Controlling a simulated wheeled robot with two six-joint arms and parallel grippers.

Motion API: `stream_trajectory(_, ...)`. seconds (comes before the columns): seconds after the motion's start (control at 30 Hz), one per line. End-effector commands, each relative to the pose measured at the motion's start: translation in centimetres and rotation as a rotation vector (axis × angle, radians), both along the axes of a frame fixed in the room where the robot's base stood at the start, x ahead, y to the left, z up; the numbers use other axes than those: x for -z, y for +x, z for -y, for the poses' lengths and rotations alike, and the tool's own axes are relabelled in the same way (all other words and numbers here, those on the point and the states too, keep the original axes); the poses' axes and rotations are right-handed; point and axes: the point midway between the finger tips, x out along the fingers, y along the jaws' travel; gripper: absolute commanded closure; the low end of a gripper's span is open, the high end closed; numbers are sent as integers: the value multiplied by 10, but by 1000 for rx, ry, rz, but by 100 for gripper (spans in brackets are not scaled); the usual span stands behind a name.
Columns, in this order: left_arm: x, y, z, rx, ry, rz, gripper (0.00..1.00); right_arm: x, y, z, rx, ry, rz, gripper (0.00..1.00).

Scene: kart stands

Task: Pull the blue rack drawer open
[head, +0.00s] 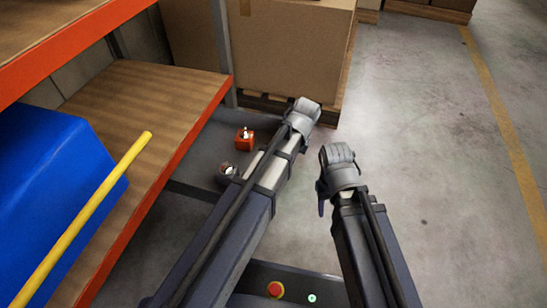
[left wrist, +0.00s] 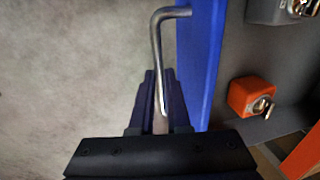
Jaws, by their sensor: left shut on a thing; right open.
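The blue rack drawer shows in the left wrist view as an upright blue front panel (left wrist: 200,65) with a bent silver handle (left wrist: 157,45). My left gripper (left wrist: 161,118) is shut on the handle. The drawer's grey inside (head: 203,148) lies bare between the rack beam and my left arm, so the drawer stands out from the rack. My left arm hides its front in the head view. My right gripper (head: 321,208) is open and holds nothing, mostly hidden below its arm, right of the drawer.
An orange item (head: 244,139) and a grey item (head: 228,172) lie in the drawer. A blue bin (head: 50,165) with a yellow bar (head: 85,215) sits by the rack's orange beam (head: 150,205). A large carton (head: 285,50) stands behind. The floor (head: 430,170) at right is clear.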

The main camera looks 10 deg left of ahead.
Motion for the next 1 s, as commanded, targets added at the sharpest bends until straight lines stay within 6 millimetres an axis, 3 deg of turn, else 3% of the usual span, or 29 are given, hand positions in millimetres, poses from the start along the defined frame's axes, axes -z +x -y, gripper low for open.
stream_trajectory(0.2, 0, -1, 13, 1, 0, -1, 100, 0, 0, 0, 0, 0, 0, 50)
stream_trajectory(0.6, 0, -1, 14, 0, 0, -1, 100, 0, 0, 0, 0, 0, 0, 50)
stream_trajectory(0.63, 0, -1, 14, 0, 0, -1, 83, 0, 0, 0, 0, 0, 0, 50)
stream_trajectory(0.8, 0, -1, 14, 0, 0, -1, 64, 0, 0, 0, 0, 0, 0, 50)
stream_trajectory(0.9, 0, -1, 14, 0, 0, 0, 55, 0, 0, 0, 0, 0, 0, 50)
stream_trajectory(1.0, 0, -1, 14, 0, 0, 0, 55, 0, 0, 0, 0, 0, 0, 50)
